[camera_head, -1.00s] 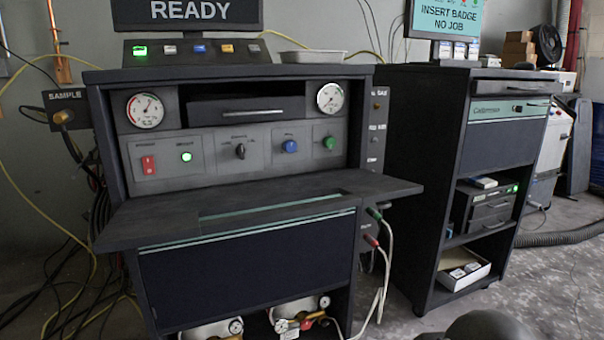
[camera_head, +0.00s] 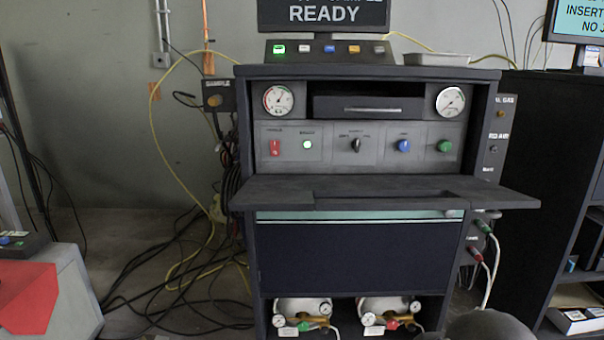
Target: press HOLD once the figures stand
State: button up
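A dark cabinet (camera_head: 360,256) faces me with a screen (camera_head: 322,14) on top. The screen reads READY; the line above is cut off and no figures show. Under the screen a sloped panel (camera_head: 390,57) carries a row of small keys: a lit green key (camera_head: 279,49), a pale one, a blue one (camera_head: 329,49), an amber one (camera_head: 354,49) and another pale one. Their labels are too small to read, so I cannot tell which is HOLD. My gripper is not in view; a dark rounded shape at the bottom right may be part of my arm.
A shelf (camera_head: 270,190) juts out below the gauges (camera_head: 278,99) and knobs. Cables (camera_head: 200,285) lie on the floor at left, near a red and grey unit (camera_head: 28,296). A second dark cabinet (camera_head: 545,150) stands at right. Hoses (camera_head: 492,270) hang between the cabinets.

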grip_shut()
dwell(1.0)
